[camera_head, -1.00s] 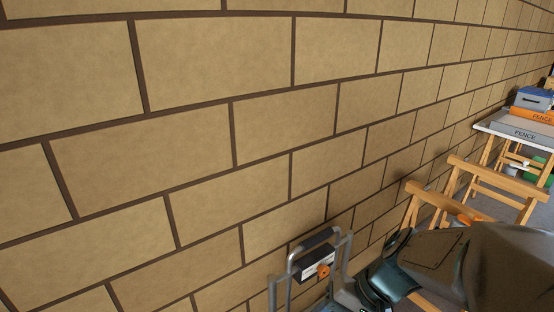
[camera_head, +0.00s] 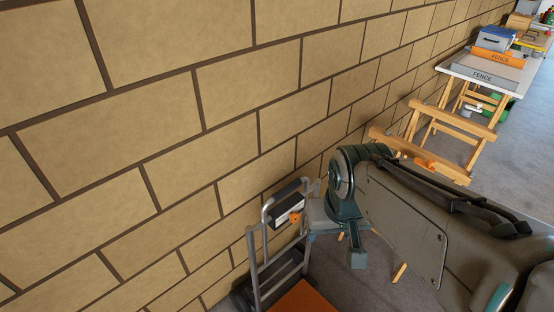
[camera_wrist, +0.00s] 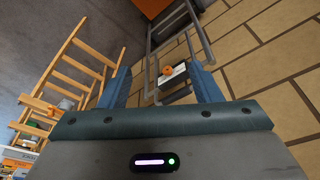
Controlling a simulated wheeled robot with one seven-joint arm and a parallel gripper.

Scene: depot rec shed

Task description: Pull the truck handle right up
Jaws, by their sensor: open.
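The truck is a grey tubular frame with an orange deck (camera_head: 305,299), standing against the block wall at the lower middle of the head view. Its grey handle loop (camera_head: 265,224) rises at the top, with a black-and-white block and an orange knob (camera_head: 295,217) beside it. My gripper (camera_wrist: 160,68) is open, its two blue fingers spread in the wrist view. The handle loop (camera_wrist: 150,92) and the orange knob (camera_wrist: 168,71) show between the fingers there. I cannot tell whether the fingers touch the handle. In the head view my arm hides part of the area right of the handle.
The block wall (camera_head: 130,150) runs close behind the truck. Wooden trestles (camera_head: 455,121) stand to the right, beyond my arm. Farther back, a table (camera_head: 466,77) holds grey and orange FENCE boxes and a blue-grey case. Grey floor is open at the right.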

